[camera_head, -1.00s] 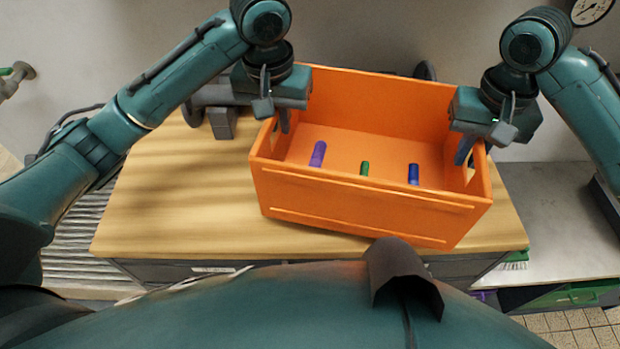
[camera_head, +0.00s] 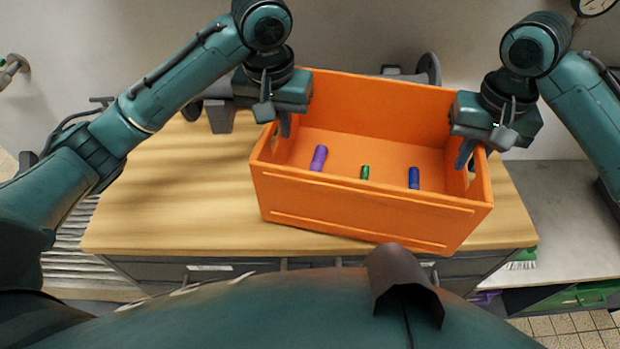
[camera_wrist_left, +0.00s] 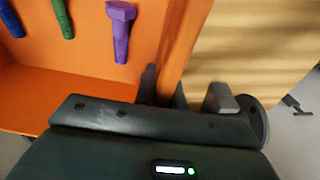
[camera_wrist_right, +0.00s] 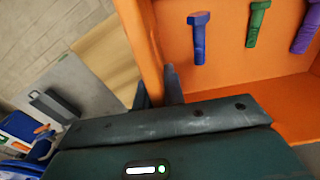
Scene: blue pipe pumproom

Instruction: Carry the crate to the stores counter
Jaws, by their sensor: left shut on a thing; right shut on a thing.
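An orange crate (camera_head: 360,212) is in front of me in the head view, over a wood-topped bench; whether it touches the top I cannot tell. Inside lie a purple bolt (camera_head: 318,158), a green bolt (camera_head: 365,172) and a blue bolt (camera_head: 414,178). My left gripper (camera_head: 284,124) is shut on the crate's left end wall; in the left wrist view its fingers (camera_wrist_left: 162,88) straddle the orange wall. My right gripper (camera_head: 466,154) is shut on the right end wall, which also shows in the right wrist view (camera_wrist_right: 150,50). The fingertips are partly hidden by the crate walls.
The wooden bench top (camera_head: 170,190) is bare to the left of the crate. A lower grey counter (camera_head: 560,215) is at the right, with a green-handled brush (camera_head: 524,258) beside the bench. A gauge (camera_head: 592,5) is at the top right.

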